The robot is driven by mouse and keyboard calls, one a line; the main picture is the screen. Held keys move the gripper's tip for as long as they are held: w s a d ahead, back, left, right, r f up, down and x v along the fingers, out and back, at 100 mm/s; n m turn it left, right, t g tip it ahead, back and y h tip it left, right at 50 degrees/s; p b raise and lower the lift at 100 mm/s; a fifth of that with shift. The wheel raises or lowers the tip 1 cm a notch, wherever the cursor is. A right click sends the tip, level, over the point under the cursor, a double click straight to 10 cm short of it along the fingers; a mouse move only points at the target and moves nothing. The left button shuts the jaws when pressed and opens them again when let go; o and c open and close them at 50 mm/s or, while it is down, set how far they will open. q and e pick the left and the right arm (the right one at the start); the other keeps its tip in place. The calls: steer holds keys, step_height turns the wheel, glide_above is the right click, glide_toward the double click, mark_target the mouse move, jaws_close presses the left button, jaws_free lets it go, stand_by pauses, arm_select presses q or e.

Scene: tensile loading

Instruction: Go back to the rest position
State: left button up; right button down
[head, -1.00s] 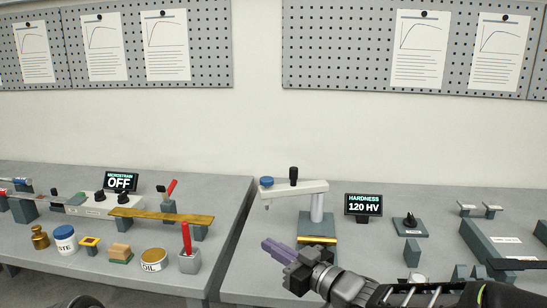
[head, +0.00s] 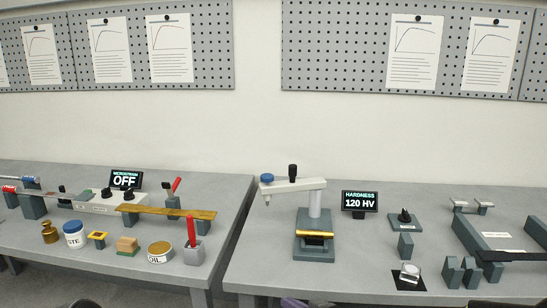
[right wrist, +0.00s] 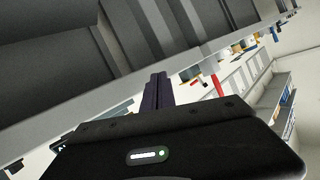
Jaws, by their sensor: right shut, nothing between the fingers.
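My right gripper (head: 292,302) shows only as a sliver of purple-grey finger at the bottom edge of the head view, below the front edge of the right table. In the right wrist view its two dark fingers (right wrist: 157,92) lie together, shut, with nothing between them. The rest of the right arm is out of the head view. My left gripper does not show in these frames.
The hardness tester (head: 315,225) stands on the right table with a gold bar on it, beside a display (head: 360,201) reading 120 HV. The left table (head: 225,220) holds a red-handled tool (head: 192,240), an oil tin (head: 160,252) and other items.

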steer(key=s+d+f+m+g+h+p, duration=0.1)
steer(key=s+f+m+g, duration=0.15)
steer(key=s+f, duration=0.6)
steer(key=s+d+f+m+g+h, duration=0.1)
steer(key=s+f+m+g+h, duration=0.15)
steer(key=s+f, duration=0.65)
steer(key=s+d+f+g+p, duration=0.1)
steer(key=s+f+g, duration=0.4)
steer(key=s+f, duration=0.6)
steer(key=s, duration=0.3)
steer(key=shift+s+f+m+g+p, duration=0.15)
steer(key=shift+s+m+g+p, duration=0.2)
steer(key=shift+s+m+g, duration=0.05)
